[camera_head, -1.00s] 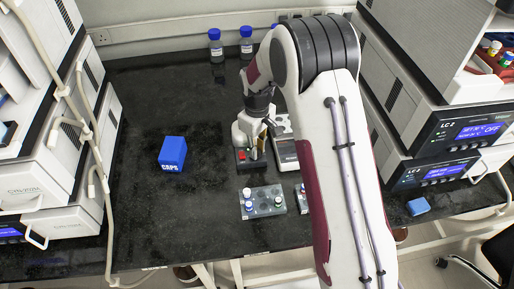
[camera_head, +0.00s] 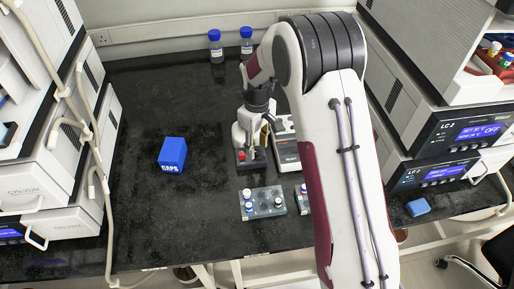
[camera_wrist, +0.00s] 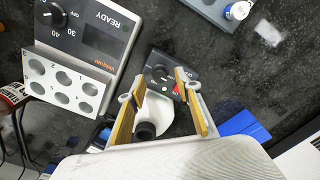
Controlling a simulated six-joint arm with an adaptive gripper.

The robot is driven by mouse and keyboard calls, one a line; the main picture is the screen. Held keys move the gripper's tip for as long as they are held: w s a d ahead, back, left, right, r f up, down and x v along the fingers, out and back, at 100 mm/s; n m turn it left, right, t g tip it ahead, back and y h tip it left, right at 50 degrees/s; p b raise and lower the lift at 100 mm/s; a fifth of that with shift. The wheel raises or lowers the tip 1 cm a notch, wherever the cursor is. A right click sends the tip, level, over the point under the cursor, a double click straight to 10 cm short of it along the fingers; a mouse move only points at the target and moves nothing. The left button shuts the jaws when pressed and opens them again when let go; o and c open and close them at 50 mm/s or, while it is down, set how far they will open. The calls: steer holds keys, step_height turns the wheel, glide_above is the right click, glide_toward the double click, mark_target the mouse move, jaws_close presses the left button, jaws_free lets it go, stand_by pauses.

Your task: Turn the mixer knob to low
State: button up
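The mixer (camera_head: 246,163) is a small dark box with a red switch, on the black bench below my gripper in the head view. In the wrist view the mixer (camera_wrist: 184,72) shows a round black knob (camera_wrist: 160,74), a red switch and a small green light. Its white-and-black top part (camera_wrist: 152,118) shows between my fingers. My gripper (camera_wrist: 159,82) is open, with its yellow-padded fingers apart and their tips near either side of the knob. I cannot tell whether they touch it. The knob's pointer is too small to read.
A heater with a READY display (camera_wrist: 108,40) stands beside the mixer, with a perforated block (camera_wrist: 65,82). A vial rack (camera_head: 262,213) lies in front in the head view. A blue CAPS box (camera_head: 172,154) is left; bottles (camera_head: 216,45) stand behind.

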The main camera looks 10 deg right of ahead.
mark_target(257, 152)
steer(key=shift+r, duration=2.75)
steer(key=shift+s+f+m, duration=0.1)
steer(key=shift+s+m, duration=0.05)
steer(key=shift+m, duration=0.25)
steer(key=s+d+r+m+t, duration=0.2)
steer(key=s+r, duration=0.8)
steer(key=s, duration=0.5)
steer(key=s+d+r+m+t, duration=0.3)
steer(key=s+d+r+m, duration=0.2)
steer(key=s+r, duration=0.6)
steer(key=shift+s+r+t, duration=0.2)
steer(key=shift+s+t, duration=0.1)
steer(key=shift+s, duration=2.5)
